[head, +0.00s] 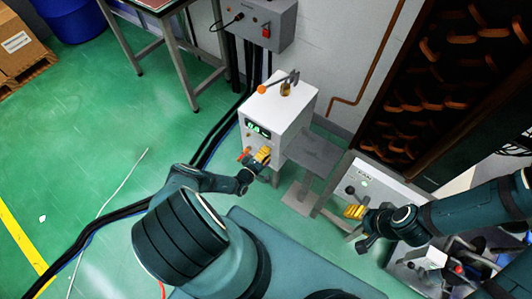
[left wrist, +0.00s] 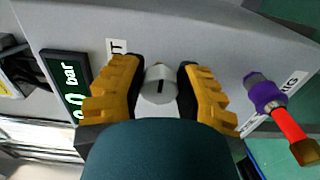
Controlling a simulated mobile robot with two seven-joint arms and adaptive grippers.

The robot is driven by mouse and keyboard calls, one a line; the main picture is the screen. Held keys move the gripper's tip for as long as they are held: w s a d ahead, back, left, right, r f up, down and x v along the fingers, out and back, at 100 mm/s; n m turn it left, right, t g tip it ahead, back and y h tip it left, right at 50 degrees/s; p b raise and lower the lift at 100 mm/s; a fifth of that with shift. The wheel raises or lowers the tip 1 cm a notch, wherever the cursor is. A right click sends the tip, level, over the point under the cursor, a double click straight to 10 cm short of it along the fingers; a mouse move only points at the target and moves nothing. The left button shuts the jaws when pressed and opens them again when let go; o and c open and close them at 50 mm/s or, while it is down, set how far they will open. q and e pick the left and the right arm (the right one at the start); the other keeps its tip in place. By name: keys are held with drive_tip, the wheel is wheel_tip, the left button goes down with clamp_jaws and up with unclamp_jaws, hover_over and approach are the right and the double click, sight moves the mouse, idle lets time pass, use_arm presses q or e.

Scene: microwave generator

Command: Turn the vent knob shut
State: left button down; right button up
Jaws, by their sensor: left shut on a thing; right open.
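The vent knob (left wrist: 160,84) is a small pale grey cylinder with a dark slot line on its face, on the grey front panel. In the left wrist view it sits between the yellow fingers of my left gripper (left wrist: 160,95), which is shut on it. A partly hidden label ending in T (left wrist: 118,48) is beside it. In the head view my left gripper (head: 259,157) is at the lower front of the white box (head: 283,118) and hides the knob. My right gripper (head: 355,212) is open and empty, near the lower grey unit.
A green display (left wrist: 70,88) reading in bar is left of the knob. A purple fitting with a red lever (left wrist: 285,115) sticks out to its right, close to the finger. A clamp-like fitting (head: 285,85) tops the box. A grey unit (head: 375,185) stands right. Green floor (head: 110,130) is open left.

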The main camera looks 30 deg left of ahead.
idle(0.3)
use_arm(q)
drive_tip(key=c, duration=0.6)
unclamp_jaws()
drive_tip(key=shift+w, duration=0.1)
drive_tip(key=s, duration=1.2)
drive_tip(key=shift+a, duration=0.45)
